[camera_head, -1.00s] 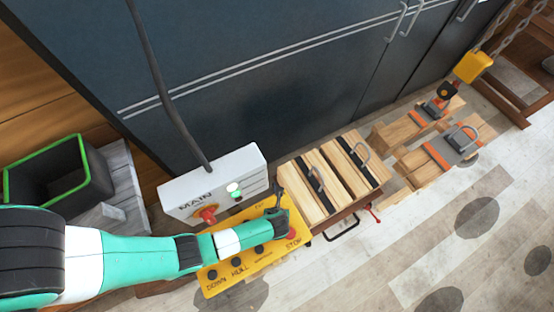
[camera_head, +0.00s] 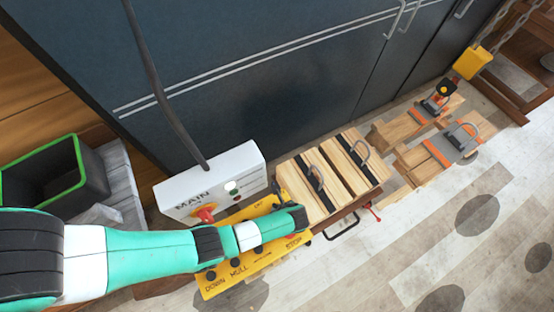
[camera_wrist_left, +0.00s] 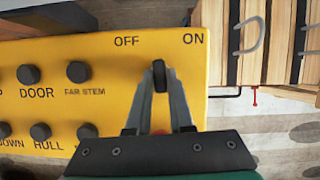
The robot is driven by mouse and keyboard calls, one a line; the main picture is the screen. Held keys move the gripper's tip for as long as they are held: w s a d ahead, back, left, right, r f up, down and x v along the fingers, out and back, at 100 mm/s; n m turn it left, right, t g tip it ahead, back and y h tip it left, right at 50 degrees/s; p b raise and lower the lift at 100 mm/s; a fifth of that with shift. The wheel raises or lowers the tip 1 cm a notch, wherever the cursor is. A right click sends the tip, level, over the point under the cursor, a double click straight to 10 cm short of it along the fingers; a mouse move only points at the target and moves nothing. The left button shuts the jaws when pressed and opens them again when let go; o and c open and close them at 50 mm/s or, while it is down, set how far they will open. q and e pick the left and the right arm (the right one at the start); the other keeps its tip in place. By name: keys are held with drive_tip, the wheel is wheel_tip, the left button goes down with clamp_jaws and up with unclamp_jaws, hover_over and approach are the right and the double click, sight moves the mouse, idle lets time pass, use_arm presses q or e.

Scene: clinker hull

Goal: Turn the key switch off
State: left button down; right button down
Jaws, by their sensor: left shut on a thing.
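The key switch (camera_wrist_left: 159,72) is a small dark key on a yellow control panel (camera_wrist_left: 110,60), below the printed words OFF and ON. In the left wrist view my left gripper (camera_wrist_left: 160,84) is shut on the key, its two grey fingers closing in from below. The fingers hide part of the switch, so I cannot tell its exact setting. In the head view my left arm lies across the yellow panel (camera_head: 213,283), its wrist over the panel's right end. My fingers are mostly hidden there. My right gripper is in neither view.
A white MAIN box (camera_head: 250,158) with a red switch (camera_head: 205,214) stands behind the panel. Strapped timber (camera_head: 335,175) lies close on the right. An open black bin (camera_head: 60,180) stands left.

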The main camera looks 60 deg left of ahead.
use_arm(q)
drive_tip(key=n+g+b, duration=0.1)
drive_tip(key=n, duration=0.1)
drive_tip(key=n+g+b, duration=0.1)
drive_tip(key=n, duration=0.2)
drive_tip(key=shift+w, duration=0.2)
drive_tip(key=shift+h, duration=0.3)
drive_tip(key=c, duration=0.8)
unclamp_jaws()
drive_tip(key=p+v, duration=0.1)
drive_tip(key=v, duration=1)
drive_tip(key=shift+r, duration=0.3)
drive_tip(key=shift+w+d, duration=0.1)
